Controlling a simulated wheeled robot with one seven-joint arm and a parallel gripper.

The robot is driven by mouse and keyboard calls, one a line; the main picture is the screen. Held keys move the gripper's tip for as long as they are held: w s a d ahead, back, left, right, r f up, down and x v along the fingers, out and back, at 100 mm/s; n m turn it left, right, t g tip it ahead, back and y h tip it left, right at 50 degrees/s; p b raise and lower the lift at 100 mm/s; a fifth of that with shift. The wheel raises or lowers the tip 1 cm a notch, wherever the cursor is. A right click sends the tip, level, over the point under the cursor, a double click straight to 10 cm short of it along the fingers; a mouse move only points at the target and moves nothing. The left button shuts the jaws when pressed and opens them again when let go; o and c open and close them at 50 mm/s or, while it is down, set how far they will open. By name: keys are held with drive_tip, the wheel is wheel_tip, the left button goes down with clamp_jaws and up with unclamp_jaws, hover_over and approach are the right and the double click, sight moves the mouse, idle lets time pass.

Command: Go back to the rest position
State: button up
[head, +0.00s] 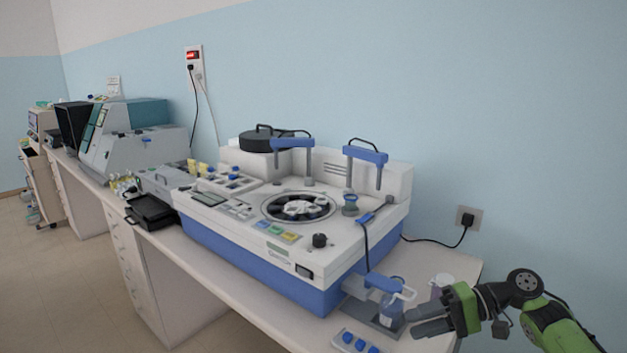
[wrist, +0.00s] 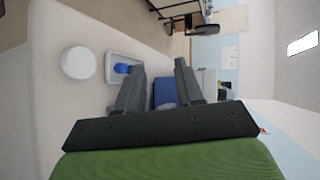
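My gripper (head: 425,319) is at the lower right of the head view, held low over the right end of the bench. Its dark fingers point left, towards the staining machine. In the wrist view my gripper (wrist: 160,66) has its two fingers apart, with nothing held between them. The white and blue staining machine (head: 262,247) stands on the bench to the left of my gripper.
A blue-topped dispenser (head: 383,284) stands close to the fingers. A white-lidded jar (head: 442,280) is behind the gripper. A small tray with blue items (head: 336,343) lies at the bench's front. A power cable (head: 440,243) runs to the wall socket. Open air lies above the arm.

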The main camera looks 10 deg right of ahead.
drive_tip(key=s+a+n+g+h+p, duration=0.25)
drive_tip(key=a+g+h, duration=0.4)
drive_tip(key=a, duration=1.25)
drive_tip(key=s+r+t+h+p, duration=0.1)
drive_tip(key=s+r+t+h, duration=0.2)
drive_tip(key=s, duration=0.6)
drive_tip(key=s+r+t+h+p, duration=0.1)
drive_tip(key=s+r+t+h, duration=0.3)
drive_tip(key=s, duration=0.6)
drive_tip(key=shift+d+r+n+t, duration=0.35)
drive_tip(key=shift+r+n+t, duration=0.1)
drive_tip(key=shift+r+t, duration=0.45)
